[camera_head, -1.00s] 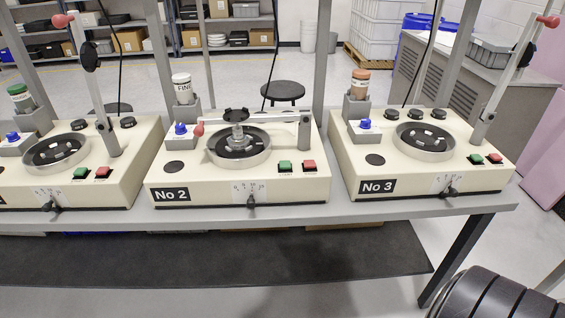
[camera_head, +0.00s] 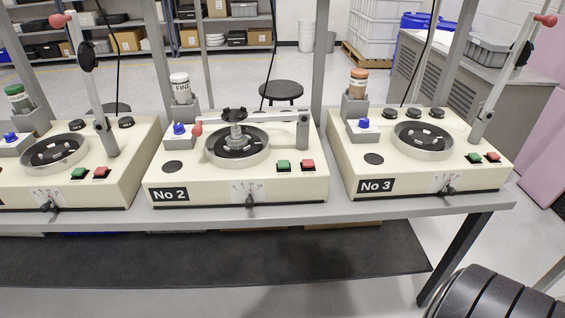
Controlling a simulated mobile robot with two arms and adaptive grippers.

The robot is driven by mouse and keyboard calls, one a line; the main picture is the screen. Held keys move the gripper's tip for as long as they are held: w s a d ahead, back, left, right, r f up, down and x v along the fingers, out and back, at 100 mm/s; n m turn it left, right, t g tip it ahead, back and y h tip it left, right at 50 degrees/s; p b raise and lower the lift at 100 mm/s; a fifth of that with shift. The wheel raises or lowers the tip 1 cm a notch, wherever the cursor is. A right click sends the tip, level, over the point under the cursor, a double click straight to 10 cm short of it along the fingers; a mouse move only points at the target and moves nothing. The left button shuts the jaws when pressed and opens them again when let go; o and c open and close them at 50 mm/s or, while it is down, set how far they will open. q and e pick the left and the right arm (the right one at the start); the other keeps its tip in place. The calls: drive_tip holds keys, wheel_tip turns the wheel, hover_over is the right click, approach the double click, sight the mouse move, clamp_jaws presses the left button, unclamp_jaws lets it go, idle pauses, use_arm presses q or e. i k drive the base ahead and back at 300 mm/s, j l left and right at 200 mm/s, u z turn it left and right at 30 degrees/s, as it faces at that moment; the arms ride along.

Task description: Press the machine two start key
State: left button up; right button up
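Machine two (camera_head: 222,192), a cream box labelled "No 2", stands on the grey bench in the middle of the head view. Its green key (camera_head: 283,166) sits on the front right of its top, beside a red key (camera_head: 307,165). Its lever arm (camera_head: 262,118) lies down level across the round dish (camera_head: 237,147), with its red knob at the left. A dial (camera_head: 249,199) is on the front face. Neither of my grippers shows in this view. A dark ribbed arm part, likely mine, is at the bottom right.
Machine No 3 (camera_head: 420,180) stands to the right and another similar machine (camera_head: 90,193) to the left, both with levers raised. The grey bench edge (camera_head: 300,215) runs in front. A black mat (camera_head: 200,262) lies on the floor. A stool (camera_head: 281,91) stands behind.

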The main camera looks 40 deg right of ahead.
sight(282, 164)
drive_tip(key=l+u, duration=0.1)
drive_tip(key=l, duration=2.2)
drive_tip(key=k, duration=0.1)
